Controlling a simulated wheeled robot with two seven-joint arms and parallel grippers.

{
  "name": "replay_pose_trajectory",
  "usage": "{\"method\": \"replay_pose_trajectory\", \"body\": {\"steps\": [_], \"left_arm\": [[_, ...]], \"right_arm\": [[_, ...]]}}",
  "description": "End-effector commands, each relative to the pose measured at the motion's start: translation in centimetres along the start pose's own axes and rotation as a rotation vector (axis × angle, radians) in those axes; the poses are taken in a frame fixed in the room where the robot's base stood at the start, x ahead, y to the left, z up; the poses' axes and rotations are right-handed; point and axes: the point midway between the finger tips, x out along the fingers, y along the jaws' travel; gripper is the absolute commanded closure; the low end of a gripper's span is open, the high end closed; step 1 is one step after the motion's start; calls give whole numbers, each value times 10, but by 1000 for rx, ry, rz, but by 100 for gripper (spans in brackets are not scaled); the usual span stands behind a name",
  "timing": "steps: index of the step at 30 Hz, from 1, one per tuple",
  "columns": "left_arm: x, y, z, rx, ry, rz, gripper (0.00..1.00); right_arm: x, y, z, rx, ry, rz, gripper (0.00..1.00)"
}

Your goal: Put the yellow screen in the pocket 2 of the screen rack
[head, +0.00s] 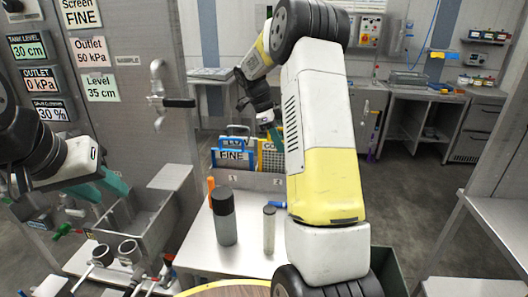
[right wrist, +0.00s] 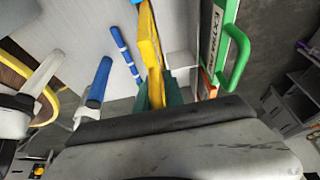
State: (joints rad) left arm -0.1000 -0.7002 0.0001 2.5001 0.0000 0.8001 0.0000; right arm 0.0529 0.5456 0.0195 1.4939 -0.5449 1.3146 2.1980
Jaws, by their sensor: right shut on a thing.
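The yellow screen (head: 268,158), with a dark mesh and a label partly reading "CO", stands upright behind the front of the screen rack (head: 252,182), above the number 2. Its right side is hidden by my right arm, and its lower edge by the rack front, so I cannot tell how deep it sits. My right gripper (head: 272,128) is shut on its top; in the right wrist view the yellow frame (right wrist: 152,62) lies between my teal fingers (right wrist: 157,95). My left gripper (head: 114,182) is over the sink at left, away from the rack; its finger gap is unclear.
A blue screen marked FINE (head: 232,158) stands behind number 1. A green screen (right wrist: 226,52) shows beside the yellow one in the right wrist view. A dark grey bottle (head: 225,218) and a clear cylinder (head: 269,228) stand on the bench before the rack. A faucet (head: 160,80) is at left.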

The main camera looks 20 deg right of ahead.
Motion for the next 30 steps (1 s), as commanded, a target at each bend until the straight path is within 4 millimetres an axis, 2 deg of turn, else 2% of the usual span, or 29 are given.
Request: {"method": "replay_pose_trajectory", "body": {"steps": [9, 16, 17, 20, 30], "left_arm": [[0, 0, 0, 0, 0, 0, 64], [0, 0, 0, 0, 0, 0, 64], [0, 0, 0, 0, 0, 0, 64], [0, 0, 0, 0, 0, 0, 64], [0, 0, 0, 0, 0, 0, 64]], "right_arm": [[38, 0, 15, -1, 1, 3, 100], [41, 0, 17, 0, 0, 0, 100], [41, 0, 17, 0, 0, 1, 84], [41, 0, 17, 0, 0, 1, 66], [39, 0, 17, 0, 0, 0, 66]]}}
